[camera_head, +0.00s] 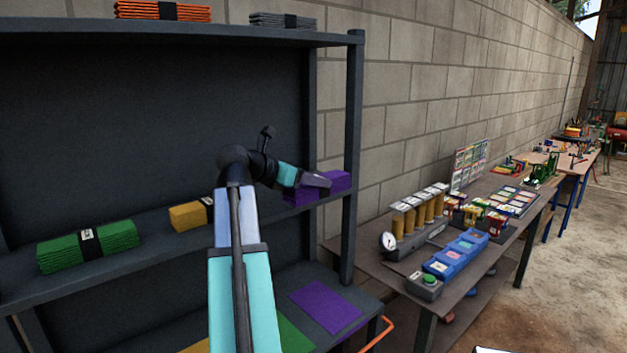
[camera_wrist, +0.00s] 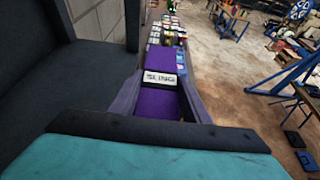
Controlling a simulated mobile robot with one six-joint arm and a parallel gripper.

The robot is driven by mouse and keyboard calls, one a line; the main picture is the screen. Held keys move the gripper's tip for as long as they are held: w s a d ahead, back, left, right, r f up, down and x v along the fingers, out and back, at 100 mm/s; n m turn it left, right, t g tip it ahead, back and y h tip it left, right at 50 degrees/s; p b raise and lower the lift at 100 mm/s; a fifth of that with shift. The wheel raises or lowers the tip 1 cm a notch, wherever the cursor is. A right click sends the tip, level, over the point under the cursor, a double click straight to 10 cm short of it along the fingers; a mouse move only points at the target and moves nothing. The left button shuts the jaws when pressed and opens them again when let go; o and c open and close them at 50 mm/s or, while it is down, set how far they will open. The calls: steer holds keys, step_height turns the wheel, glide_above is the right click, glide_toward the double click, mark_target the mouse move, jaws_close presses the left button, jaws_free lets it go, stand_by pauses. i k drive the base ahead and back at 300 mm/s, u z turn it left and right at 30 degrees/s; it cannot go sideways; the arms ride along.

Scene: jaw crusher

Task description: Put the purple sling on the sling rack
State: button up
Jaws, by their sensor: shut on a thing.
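The purple sling (camera_head: 338,181) is a folded bundle at the right end of the rack's middle shelf. My gripper (camera_head: 318,181) is at its left side and shut on it. In the wrist view the sling (camera_wrist: 158,104) lies between the two fingers, with a white label (camera_wrist: 160,79) facing up. The sling rack (camera_head: 353,130) is a dark grey shelf unit. The sling is at the level of the middle shelf (camera_head: 165,243), near the right post; I cannot tell whether it touches the shelf. My gripper hides part of the sling.
A green sling (camera_head: 88,246) and a yellow sling (camera_head: 190,216) lie on the middle shelf. Orange (camera_head: 162,11) and grey (camera_head: 283,21) slings lie on top. A purple patch (camera_head: 326,306) marks the lower shelf. A table (camera_head: 425,300) with blue boxes stands to the right.

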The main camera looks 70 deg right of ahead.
mark_target(325, 304)
steer(key=u, duration=0.35)
steer(key=k, duration=0.85)
steer(key=u, duration=1)
steer(key=k, duration=1.25)
steer(key=z, duration=0.15)
